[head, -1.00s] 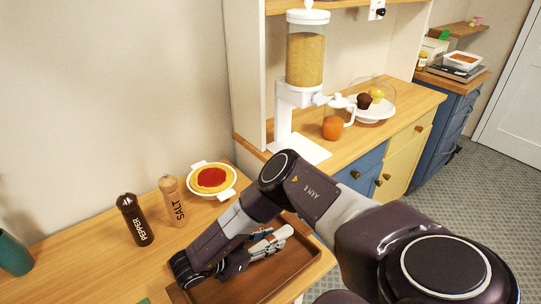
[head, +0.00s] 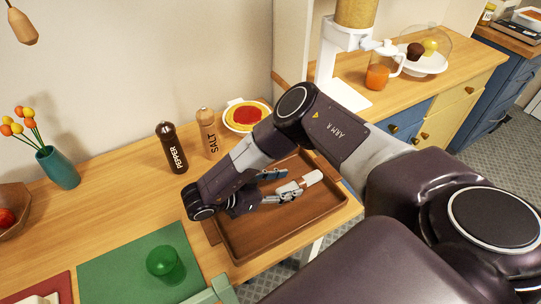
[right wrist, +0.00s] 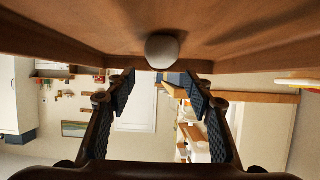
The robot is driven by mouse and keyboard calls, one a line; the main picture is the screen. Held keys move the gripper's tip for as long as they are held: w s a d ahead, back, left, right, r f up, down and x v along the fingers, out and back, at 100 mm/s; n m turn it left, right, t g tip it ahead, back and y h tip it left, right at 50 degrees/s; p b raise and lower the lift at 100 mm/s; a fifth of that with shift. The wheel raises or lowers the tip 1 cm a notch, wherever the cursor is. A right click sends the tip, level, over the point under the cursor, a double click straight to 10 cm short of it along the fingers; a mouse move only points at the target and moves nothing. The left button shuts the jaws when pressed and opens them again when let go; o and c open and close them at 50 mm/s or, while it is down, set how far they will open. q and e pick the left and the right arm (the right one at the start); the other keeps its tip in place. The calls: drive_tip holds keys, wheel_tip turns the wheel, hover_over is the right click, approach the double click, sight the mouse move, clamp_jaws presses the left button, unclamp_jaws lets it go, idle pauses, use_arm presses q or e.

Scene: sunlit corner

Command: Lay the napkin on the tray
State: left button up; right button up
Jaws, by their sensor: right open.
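A small white roll with a brownish band, likely the napkin (head: 313,178), lies on the brown wooden tray (head: 262,244), towards its right side. Its rounded white end (right wrist: 162,50) shows in the right wrist view, against the tray's wooden surface. My right gripper (head: 288,182) is low over the tray at the roll's near left end. Its fingers are open, with one on each side in the right wrist view (right wrist: 160,88), and the roll's end shows just beyond the tips. Contact cannot be told. My left gripper is out of view.
Pepper (head: 172,148) and salt (head: 207,133) mills and a red-topped pie (head: 247,116) stand behind the tray. A green mat (head: 130,262) with a green glass (head: 164,264) lies left of it. A teal vase (head: 58,168) stands farther left.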

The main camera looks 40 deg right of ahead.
drive_tip(key=v, duration=0.7)
drive_tip(key=shift+d, duration=0.1)
